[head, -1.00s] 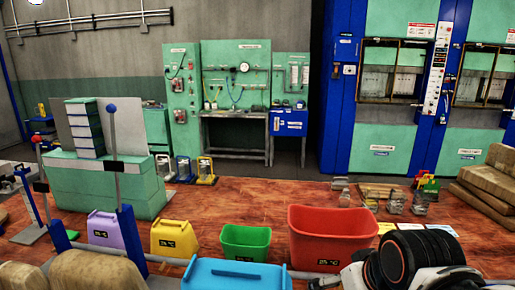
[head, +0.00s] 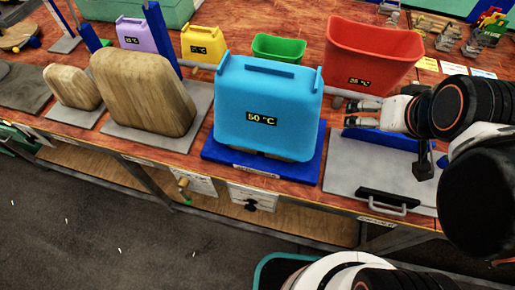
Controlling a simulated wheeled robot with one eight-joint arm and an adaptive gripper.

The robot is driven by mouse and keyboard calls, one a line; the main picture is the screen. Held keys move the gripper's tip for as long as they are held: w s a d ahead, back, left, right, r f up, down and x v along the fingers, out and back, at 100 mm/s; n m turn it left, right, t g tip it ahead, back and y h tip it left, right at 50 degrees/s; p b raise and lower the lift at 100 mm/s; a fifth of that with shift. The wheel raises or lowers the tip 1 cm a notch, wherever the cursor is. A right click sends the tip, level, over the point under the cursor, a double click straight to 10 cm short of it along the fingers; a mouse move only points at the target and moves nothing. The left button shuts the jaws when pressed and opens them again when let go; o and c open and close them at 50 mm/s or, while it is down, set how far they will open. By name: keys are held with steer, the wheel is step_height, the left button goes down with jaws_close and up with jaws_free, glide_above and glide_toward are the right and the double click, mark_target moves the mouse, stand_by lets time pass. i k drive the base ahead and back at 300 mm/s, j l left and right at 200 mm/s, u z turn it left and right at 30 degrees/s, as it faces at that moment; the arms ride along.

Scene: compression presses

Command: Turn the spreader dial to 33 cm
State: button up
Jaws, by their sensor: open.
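A black knob (head: 251,205) sits on a white plate on the bench's front edge, below the blue container. A tan knob with a green end (head: 184,184) is on another white plate to its left. I cannot tell which is the spreader dial, and no cm marking is readable. My gripper (head: 348,113) is at the right, over the grey plate beside the blue container, up and right of both knobs. It is open, with nothing seen between its fingers, and apart from both knobs.
The blue container (head: 268,103) reading 50 °C stands on a blue base. A red bin (head: 374,55), tan blocks (head: 145,92) and a grey plate with a black handle (head: 388,196) are on the bench (head: 60,137).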

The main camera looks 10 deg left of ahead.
mark_target(250, 207)
steer(key=u, duration=1)
steer(key=k+j+z, duration=0.15)
steer(key=k+j, duration=1.75)
